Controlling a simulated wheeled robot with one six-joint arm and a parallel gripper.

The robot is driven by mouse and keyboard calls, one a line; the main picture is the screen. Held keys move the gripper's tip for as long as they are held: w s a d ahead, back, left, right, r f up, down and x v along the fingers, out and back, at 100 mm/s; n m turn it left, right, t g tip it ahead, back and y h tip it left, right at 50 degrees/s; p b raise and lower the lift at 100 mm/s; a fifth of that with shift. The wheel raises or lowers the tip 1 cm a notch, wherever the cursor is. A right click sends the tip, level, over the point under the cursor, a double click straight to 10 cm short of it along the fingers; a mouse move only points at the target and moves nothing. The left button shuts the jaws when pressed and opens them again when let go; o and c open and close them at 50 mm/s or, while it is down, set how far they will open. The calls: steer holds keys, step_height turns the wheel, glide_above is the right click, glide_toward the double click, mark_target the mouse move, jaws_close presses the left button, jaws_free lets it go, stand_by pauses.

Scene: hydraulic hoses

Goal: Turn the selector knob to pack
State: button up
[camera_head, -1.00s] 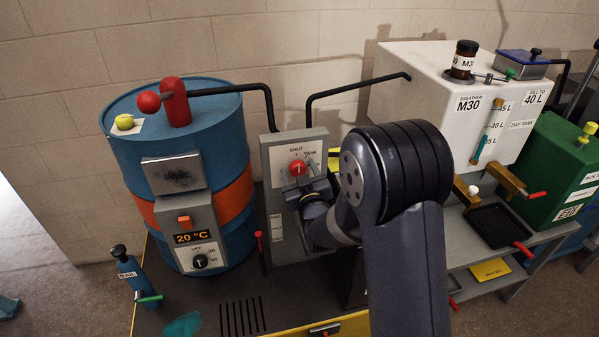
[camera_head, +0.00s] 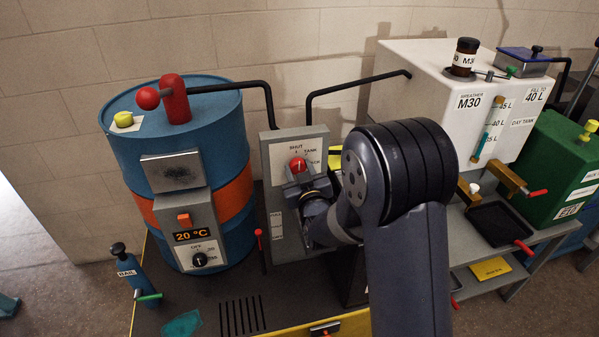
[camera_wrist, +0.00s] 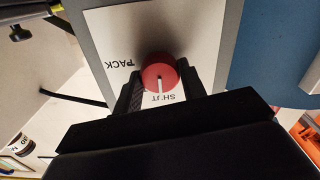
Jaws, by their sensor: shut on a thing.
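The red selector knob (camera_head: 298,164) sits on a white plate on the front of the grey selector panel (camera_head: 270,160). In the wrist view the knob (camera_wrist: 158,72) has a white pointer line aimed at the SHUT label (camera_wrist: 159,98). The PACK label (camera_wrist: 118,63) shows to the knob's left there, upside down. My gripper (camera_head: 298,186) is at the knob from the front and below. In the wrist view my gripper (camera_wrist: 160,82) has one dark finger on each side of the knob and is shut on it.
A blue drum (camera_head: 130,165) with an orange band stands left of the panel. A white day tank (camera_head: 420,85) stands right, behind my arm. Black pipes (camera_head: 345,88) run above the panel. A blue BAIL cylinder (camera_head: 130,275) stands at front left.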

steer(key=m+b, duration=0.2)
steer(key=b, duration=0.1)
steer(key=m+b, duration=0.2)
steer(key=b, duration=0.2)
steer(key=shift+f, duration=0.3)
steer(key=m+b, duration=0.5)
steer(key=b, duration=0.1)
steer(key=shift+d+m+b, duration=0.1)
steer(key=shift+m+b, duration=0.3)
steer(key=m+b, duration=0.5)
steer(key=b, duration=0.1)
steer(key=m+b, duration=0.3)
steer(key=b, duration=0.1)
steer(key=shift+r+m, duration=0.1)
steer(key=shift+m, duration=0.3)
steer(key=shift+m+b, duration=0.4)
steer(key=shift+m, duration=0.1)
steer(key=shift+r, duration=0.15)
steer(key=o, duration=1)
